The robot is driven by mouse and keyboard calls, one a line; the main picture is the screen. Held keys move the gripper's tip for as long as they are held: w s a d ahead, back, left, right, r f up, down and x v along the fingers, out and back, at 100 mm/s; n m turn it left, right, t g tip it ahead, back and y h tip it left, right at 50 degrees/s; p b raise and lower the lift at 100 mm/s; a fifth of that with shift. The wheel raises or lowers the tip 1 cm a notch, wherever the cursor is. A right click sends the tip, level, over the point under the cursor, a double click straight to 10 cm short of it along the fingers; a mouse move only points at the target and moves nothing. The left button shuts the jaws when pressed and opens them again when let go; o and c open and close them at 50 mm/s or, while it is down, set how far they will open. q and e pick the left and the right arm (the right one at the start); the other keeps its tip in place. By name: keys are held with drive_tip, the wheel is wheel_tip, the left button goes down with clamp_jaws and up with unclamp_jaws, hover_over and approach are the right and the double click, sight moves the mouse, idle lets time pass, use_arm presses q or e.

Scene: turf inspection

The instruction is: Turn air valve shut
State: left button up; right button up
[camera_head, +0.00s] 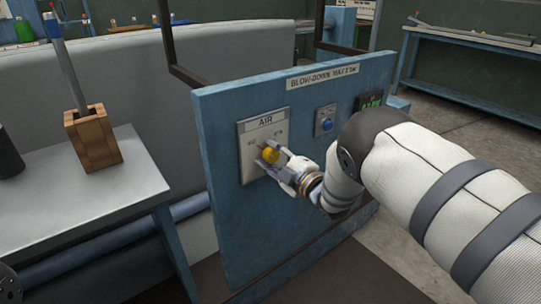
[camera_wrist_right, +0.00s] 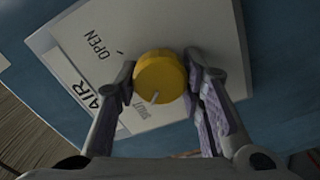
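The air valve is a round yellow knob (camera_head: 270,155) on a pale plate (camera_head: 247,133) marked AIR, fixed to a blue upright panel. The right wrist view shows the knob (camera_wrist_right: 160,76) with the words OPEN and SHUT beside it. The knob's white pointer line faces down in that view, nearer to SHUT than to OPEN. My right gripper (camera_head: 283,163) is at the knob, with one finger on each side; in the wrist view the gripper (camera_wrist_right: 161,80) looks closed against its sides. The fingers partly cover the plate.
The blue panel (camera_head: 228,200) also carries a blue button (camera_head: 327,124) and a dark display (camera_head: 370,101) to the right. A grey table (camera_head: 75,205) with a wooden block (camera_head: 94,138) holding a tool stands at left. A blue bench (camera_head: 470,60) is at back right.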

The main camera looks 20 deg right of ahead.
drive_tip(key=o, duration=0.4)
drive_tip(key=shift+s, duration=0.1)
drive_tip(key=v, duration=1.2)
drive_tip(key=s+d+f+m+g+h+p, duration=0.25)
drive_tip(key=s+f+m+g+h, duration=0.55)
drive_tip(key=s+f, duration=1)
use_arm(q)
drive_tip(key=w+r+t+p, duration=0.1)
drive_tip(key=w+r+t, duration=0.1)
drive_tip(key=w+r, duration=0.2)
drive_tip(key=shift+w+r+p, duration=0.3)
drive_tip(key=shift+w+r, duration=0.1)
drive_tip(key=shift+r, duration=0.1)
use_arm(e)
drive_tip(key=s+a+m+g, duration=0.1)
drive_tip(key=s+m+g, duration=0.2)
drive_tip(key=s, duration=0.7)
drive_tip(key=s+a+m+g+y, duration=0.1)
drive_tip(key=s+m+g, duration=0.2)
drive_tip(key=s, duration=0.8)
drive_tip(key=s+a+m+g, duration=0.1)
drive_tip(key=s+m+g, duration=0.2)
drive_tip(key=s, duration=0.7)
drive_tip(key=shift+s+a+r+g+y, duration=0.1)
drive_tip(key=shift+s+r+g+y, duration=0.1)
drive_tip(key=shift+g, duration=0.45)
drive_tip(key=shift+s+r+g+y, duration=0.2)
drive_tip(key=shift+g, duration=0.45)
